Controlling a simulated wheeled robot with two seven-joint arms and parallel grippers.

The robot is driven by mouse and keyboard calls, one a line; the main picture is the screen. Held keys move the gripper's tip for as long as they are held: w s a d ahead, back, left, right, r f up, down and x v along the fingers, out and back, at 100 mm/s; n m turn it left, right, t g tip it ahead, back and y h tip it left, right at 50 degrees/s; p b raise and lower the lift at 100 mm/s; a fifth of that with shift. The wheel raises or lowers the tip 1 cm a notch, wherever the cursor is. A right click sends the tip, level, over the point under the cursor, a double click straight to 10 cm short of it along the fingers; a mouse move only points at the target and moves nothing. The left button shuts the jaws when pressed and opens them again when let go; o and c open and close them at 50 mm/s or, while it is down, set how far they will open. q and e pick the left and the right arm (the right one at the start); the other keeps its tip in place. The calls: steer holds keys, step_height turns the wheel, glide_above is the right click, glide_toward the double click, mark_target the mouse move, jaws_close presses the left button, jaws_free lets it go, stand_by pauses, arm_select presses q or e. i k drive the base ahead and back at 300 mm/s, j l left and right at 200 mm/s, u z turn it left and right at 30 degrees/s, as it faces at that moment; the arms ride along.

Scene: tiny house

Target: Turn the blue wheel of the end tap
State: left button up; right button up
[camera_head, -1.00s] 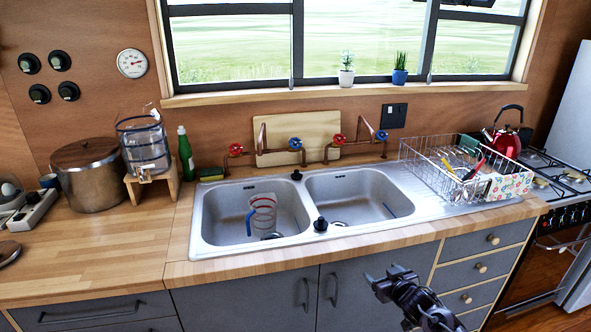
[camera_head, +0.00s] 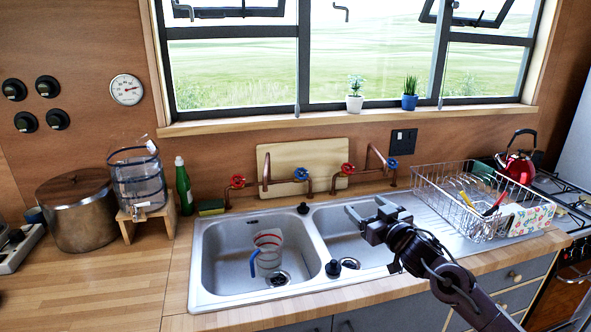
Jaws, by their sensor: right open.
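Two copper taps stand behind the sink, each with a red and a blue wheel. The blue wheel (camera_head: 392,164) at the right end of the row is on the wall-side pipework, left of the dish rack. The other blue wheel (camera_head: 301,174) is in the middle. The red wheels are at the left end (camera_head: 238,181) and right of centre (camera_head: 348,168). My right gripper (camera_head: 364,208) is open and empty above the right basin, in front of and below the end blue wheel, apart from it. My left gripper is not in view.
The double sink (camera_head: 215,298) holds a measuring jug (camera_head: 267,250) in its left basin. A wire dish rack (camera_head: 450,200) stands on the right, with a red kettle (camera_head: 516,168) beyond. A cutting board (camera_head: 283,158) leans behind the taps. A green bottle (camera_head: 184,186) stands left.

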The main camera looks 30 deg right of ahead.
mark_target(301, 175)
steer(key=i+l, duration=0.15)
steer(key=i, duration=0.4)
steer(key=i+l, duration=0.15)
steer(key=i, duration=0.45)
